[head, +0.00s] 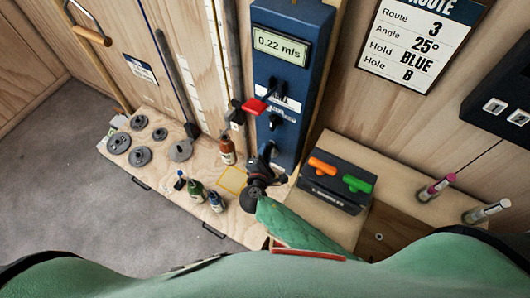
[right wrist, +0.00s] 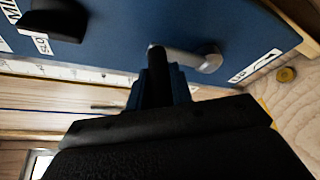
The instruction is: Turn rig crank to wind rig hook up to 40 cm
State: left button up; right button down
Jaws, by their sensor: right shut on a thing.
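The rig is a tall blue panel (head: 290,40) against the wooden wall, with a display reading 0.22 m/s. My right gripper (head: 262,172) is at its lower end. In the right wrist view the crank's pale metal arm (right wrist: 188,58) runs from a round hub on the blue face to a dark upright grip (right wrist: 156,62). My right gripper (right wrist: 155,90) is shut on that grip. The gripper mostly covers the crank in the head view. I cannot pick out the rig hook with certainty; a dark piece (head: 237,114) sits beside the panel. My left gripper is not in view.
A red lever (head: 254,106) sticks out from the panel. Several bottles, including a brown one (head: 227,151), stand left of my gripper. A dark box (head: 335,185) with orange and green handles is to the right. Grey weight discs (head: 118,143) lie at the left.

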jog(key=s+d+b, duration=0.1)
jog(key=s+d+f+b, duration=0.1)
jog(key=d, duration=0.1)
jog(key=shift+s+d+f, duration=0.2)
jog(key=shift+s+d, duration=0.1)
dwell(0.3)
jog(key=c, duration=1.5)
grip_release()
jog(key=shift+o, duration=1.2)
jog(key=shift+w, duration=0.15)
jog(key=shift+r, duration=0.1)
